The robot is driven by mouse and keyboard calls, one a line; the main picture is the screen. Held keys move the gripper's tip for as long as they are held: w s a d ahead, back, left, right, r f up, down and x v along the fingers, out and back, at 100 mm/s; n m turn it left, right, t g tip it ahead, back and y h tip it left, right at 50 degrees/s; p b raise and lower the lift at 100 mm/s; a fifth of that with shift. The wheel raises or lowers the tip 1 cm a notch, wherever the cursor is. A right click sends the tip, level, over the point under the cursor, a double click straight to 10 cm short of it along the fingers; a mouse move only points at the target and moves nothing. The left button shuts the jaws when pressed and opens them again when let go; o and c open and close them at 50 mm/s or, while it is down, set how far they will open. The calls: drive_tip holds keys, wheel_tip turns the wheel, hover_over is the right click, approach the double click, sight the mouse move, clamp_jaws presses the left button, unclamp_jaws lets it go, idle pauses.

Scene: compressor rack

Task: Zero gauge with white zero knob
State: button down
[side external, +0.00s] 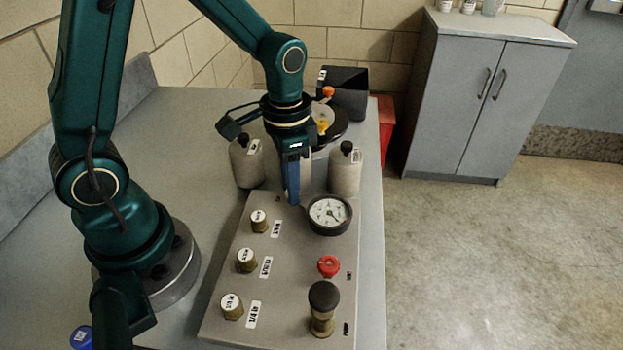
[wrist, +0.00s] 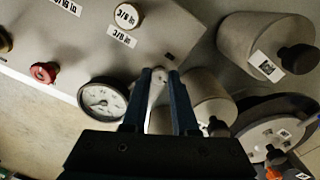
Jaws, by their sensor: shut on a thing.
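The round gauge (side external: 329,212) with a white dial and black rim stands at the far right part of the grey panel (side external: 290,245). It also shows in the wrist view (wrist: 101,100), left of my fingers. My gripper (side external: 294,203) points down just left of the gauge in the side view. In the wrist view my gripper (wrist: 159,74) has its two dark fingers closed on the small pale zero knob (wrist: 158,86). The knob is hidden behind the fingers in the side view. The dial is too small to read exactly.
Several brass valves with white caps (side external: 246,260) line the panel's left side. A red knob (side external: 328,266) and a black-topped pump (side external: 322,305) stand nearer the camera. Grey bottles (side external: 345,170) stand close behind my gripper. A black bin (side external: 347,92) is farther back.

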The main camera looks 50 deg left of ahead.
drive_tip(key=shift+n, duration=0.5)
drive_tip(key=c, duration=1)
unclamp_jaws()
drive_tip(key=shift+r, duration=2.6)
